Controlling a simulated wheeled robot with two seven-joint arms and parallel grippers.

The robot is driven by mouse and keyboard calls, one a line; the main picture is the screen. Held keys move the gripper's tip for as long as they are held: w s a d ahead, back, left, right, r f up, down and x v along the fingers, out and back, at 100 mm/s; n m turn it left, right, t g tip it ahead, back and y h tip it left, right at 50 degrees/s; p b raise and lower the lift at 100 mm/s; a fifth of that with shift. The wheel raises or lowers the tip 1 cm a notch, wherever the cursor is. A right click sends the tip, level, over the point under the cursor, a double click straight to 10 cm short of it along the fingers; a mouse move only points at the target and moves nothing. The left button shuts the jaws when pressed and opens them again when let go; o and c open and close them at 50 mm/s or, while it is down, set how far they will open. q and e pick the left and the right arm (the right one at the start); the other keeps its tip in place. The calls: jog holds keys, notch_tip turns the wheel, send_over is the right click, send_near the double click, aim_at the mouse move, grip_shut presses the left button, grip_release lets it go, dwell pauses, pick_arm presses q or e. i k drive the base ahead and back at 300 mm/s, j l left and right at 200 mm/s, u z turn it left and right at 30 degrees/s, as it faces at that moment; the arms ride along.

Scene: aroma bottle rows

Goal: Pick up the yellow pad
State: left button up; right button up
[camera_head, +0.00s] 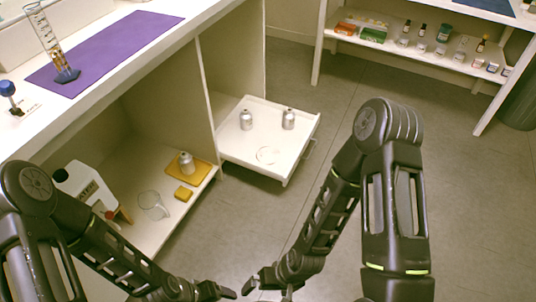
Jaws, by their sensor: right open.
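A flat yellow pad (203,174) lies on the cabinet's lower shelf, with a silver bottle (186,163) standing upright on it. A smaller yellow block (184,194) lies just in front of it on the same shelf. My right gripper (267,289) is low at the bottom middle, open and empty, apart from both yellow things. My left gripper (226,293) is at the bottom edge, left of the right one. Its fingers are too unclear to tell their opening.
A pulled-out white drawer (270,133) holds two silver bottles and a round clear dish. A purple mat (125,45) lies on the counter. The floor between the cabinet and the far shelf is clear.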

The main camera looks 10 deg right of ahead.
aim_at(183, 193)
jog(key=i+l+u, duration=0.1)
jog(key=i+l, duration=0.4)
jog(key=i+l+u, duration=0.15)
jog(key=i+l, duration=0.35)
jog(key=i+l+u, duration=0.1)
jog(key=i+l, duration=0.35)
jog(key=l, duration=0.2)
